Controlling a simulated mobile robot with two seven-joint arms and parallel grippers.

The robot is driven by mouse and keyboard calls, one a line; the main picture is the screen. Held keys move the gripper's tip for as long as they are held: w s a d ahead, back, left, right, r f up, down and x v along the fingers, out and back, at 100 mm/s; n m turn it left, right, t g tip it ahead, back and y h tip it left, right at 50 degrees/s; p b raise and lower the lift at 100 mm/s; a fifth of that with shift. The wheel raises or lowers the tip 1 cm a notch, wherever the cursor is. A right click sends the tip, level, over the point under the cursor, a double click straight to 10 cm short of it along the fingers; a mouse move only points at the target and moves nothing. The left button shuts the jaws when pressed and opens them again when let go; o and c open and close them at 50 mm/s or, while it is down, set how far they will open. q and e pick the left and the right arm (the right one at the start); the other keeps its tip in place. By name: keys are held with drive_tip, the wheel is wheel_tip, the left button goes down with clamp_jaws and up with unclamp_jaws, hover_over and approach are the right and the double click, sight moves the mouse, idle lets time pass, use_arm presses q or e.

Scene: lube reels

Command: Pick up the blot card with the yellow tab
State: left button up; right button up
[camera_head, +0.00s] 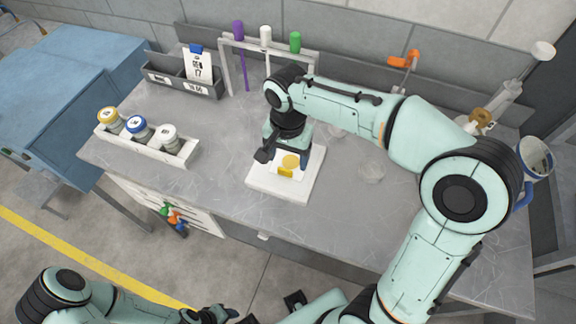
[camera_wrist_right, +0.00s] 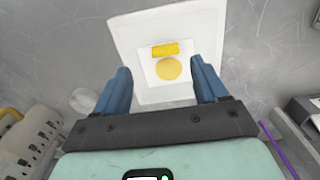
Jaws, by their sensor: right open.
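The blot card (camera_head: 277,169) with the yellow tab (camera_head: 286,171) lies flat on a white square pad (camera_head: 268,188) on the bench; it has a round yellow blot. In the right wrist view the card (camera_wrist_right: 147,66) lies between and beyond the blue fingers, tab at its far edge. My right gripper (camera_wrist_right: 161,70) is open and empty above the pad, a finger on either side of the card. In the head view my right arm partly hides card and pad. My left gripper (camera_head: 218,315) is at the bottom edge, away from the bench; its jaws are unclear.
A grey holder (camera_head: 157,77) at the back left bears a card with a blue tab (camera_head: 196,49). A rack (camera_head: 226,72) with purple, white and green handled tools stands behind my right gripper. A white tray (camera_head: 186,157) with jars is at left. Bench front centre is clear.

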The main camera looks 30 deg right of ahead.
sight(285, 169)
drive_tip(key=f, duration=0.6)
drive_tip(key=shift+w+a+f, duration=0.15)
drive_tip(key=shift+w+f, duration=0.05)
drive_tip(key=shift+w, duration=0.15)
drive_tip(key=shift+c, duration=0.3)
drive_tip(key=c, duration=1.1)
